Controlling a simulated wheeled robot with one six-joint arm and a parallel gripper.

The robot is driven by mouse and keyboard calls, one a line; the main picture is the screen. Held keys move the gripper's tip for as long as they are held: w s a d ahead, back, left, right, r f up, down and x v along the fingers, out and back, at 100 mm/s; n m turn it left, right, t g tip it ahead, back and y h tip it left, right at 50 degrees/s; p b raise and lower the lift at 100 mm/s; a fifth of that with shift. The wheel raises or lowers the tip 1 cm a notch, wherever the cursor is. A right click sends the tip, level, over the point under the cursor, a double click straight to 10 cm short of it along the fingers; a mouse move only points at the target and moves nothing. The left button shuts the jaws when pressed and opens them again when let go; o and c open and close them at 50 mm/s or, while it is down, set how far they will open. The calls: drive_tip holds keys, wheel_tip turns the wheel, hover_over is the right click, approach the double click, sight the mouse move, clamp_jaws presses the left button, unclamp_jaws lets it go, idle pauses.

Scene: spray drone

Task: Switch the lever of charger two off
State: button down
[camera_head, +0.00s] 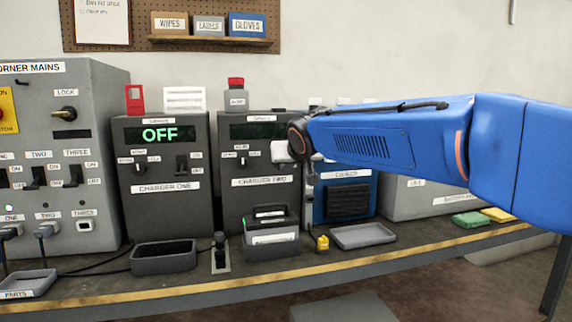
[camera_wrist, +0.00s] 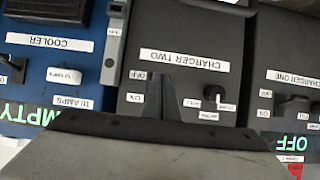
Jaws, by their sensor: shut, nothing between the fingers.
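Charger two (camera_head: 258,200) is a dark grey box in the middle of the bench. It shows upside down in the wrist view, with its name label (camera_wrist: 185,60), a round knob (camera_wrist: 212,93) and OFF and ON labels beside the lever slot. My gripper (camera_head: 281,152) is in front of its upper right face. In the wrist view my gripper (camera_wrist: 162,98) appears as a narrow dark wedge, shut and empty, right beside the OFF and ON labels. The lever is hidden or merges with the wedge; its position and any contact cannot be told. The display (camera_head: 258,130) shows no readable text.
Charger one (camera_head: 150,205), reading OFF, stands left, and the blue cooler box (camera_head: 330,212) right. A dark bin (camera_head: 165,257), a holder (camera_head: 272,238) with a dark item, a small yellow item (camera_head: 322,243) and a grey tray (camera_head: 362,237) line the bench front.

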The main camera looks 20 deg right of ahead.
drive_tip(key=shift+r, duration=0.15)
drive_tip(key=shift+r, duration=0.7)
